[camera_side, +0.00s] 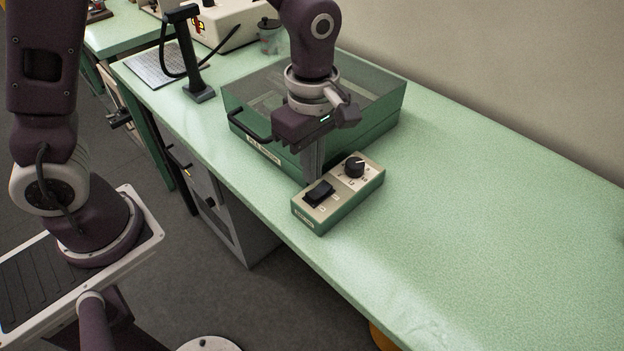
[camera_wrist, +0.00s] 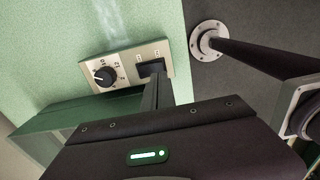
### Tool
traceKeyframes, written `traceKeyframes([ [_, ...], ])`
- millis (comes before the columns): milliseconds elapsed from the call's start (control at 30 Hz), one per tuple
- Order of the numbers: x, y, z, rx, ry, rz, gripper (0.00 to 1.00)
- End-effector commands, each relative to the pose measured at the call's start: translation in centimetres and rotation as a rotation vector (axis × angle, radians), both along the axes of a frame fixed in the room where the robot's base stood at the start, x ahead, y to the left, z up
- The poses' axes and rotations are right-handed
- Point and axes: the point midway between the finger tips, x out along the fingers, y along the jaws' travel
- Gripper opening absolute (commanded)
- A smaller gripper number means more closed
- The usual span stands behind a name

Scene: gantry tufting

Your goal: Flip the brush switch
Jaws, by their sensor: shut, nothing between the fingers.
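A small green control box with a cream top (camera_side: 339,194) sits on the bench near its front edge. A black rocker switch (camera_side: 319,192) is on its front-left part and a round black dial (camera_side: 354,167) is behind it to the right. My gripper (camera_side: 314,178) points down and is shut and empty, its tips just behind the switch. In the wrist view my shut fingers (camera_wrist: 157,92) overlap the lower edge of the switch (camera_wrist: 151,68), with the dial (camera_wrist: 104,76) to the left. I cannot tell whether the tips touch the switch.
A black post with a cable (camera_side: 190,62) stands at the back left. The bench (camera_side: 480,210) to the right is clear.

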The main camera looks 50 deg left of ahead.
Motion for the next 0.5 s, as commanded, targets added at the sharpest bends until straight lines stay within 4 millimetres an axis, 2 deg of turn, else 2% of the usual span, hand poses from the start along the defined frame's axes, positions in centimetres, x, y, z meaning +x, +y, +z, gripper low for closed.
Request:
traceKeyframes([
  [100,-0.1,0.1,-2.0,0.001,0.004,0.001,0.0],
  [200,0.0,0.0,-3.1,0.001,0.002,0.0,0.0],
  [500,0.0,0.0,-3.8,0.0,-0.001,0.0,0.0],
])
